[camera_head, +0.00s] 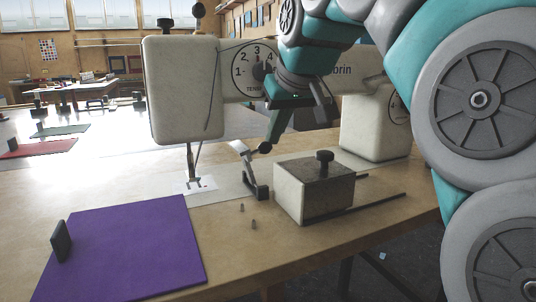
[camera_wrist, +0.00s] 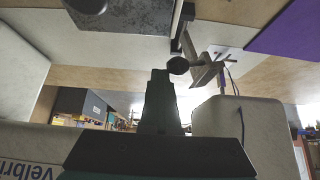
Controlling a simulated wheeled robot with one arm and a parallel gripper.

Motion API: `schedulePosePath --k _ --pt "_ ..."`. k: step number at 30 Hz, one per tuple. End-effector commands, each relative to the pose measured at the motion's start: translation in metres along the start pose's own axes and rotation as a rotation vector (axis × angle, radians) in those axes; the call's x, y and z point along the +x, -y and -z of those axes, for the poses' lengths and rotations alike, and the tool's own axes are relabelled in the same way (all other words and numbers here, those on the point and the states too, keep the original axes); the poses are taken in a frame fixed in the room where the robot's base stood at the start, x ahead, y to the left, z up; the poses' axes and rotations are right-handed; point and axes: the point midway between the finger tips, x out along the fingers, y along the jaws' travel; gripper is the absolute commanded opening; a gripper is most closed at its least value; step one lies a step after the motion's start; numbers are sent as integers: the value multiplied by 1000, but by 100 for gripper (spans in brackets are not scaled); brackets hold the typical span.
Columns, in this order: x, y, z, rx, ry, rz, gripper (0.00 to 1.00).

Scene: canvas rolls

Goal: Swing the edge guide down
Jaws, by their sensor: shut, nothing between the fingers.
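The edge guide (camera_head: 247,165) is a metal arm on a dark bracket beside the sewing machine's needle area. It stands raised and tilted, with a black ball knob (camera_head: 265,147) near its top. In the wrist view the guide (camera_wrist: 203,68) and its knob (camera_wrist: 178,65) show close to my fingertips. My gripper (camera_head: 272,139) is shut and empty, pointing down right at the knob. It also shows in the wrist view (camera_wrist: 160,76), beside the knob. I cannot tell whether the fingers touch it.
The cream sewing machine (camera_head: 180,90) stands behind the guide. A cream block with a dark top and knob (camera_head: 303,195) sits to the right, on rods. Two small pins (camera_head: 253,224) stand in front. A purple sheet (camera_head: 130,250) lies front left, with a dark upright tab (camera_head: 61,241).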

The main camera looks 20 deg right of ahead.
Motion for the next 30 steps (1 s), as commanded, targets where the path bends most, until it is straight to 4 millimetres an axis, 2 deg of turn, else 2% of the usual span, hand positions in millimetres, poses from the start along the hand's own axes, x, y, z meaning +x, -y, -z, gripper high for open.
schedulePosePath --k 1,2,14,30 --pt "20 8 -18 -8 70 19 0" --pt "20 8 -17 -7 68 18 0" --pt "8 6 -8 -2 37 9 0" --pt "-4 24 2 -1 27 6 0"
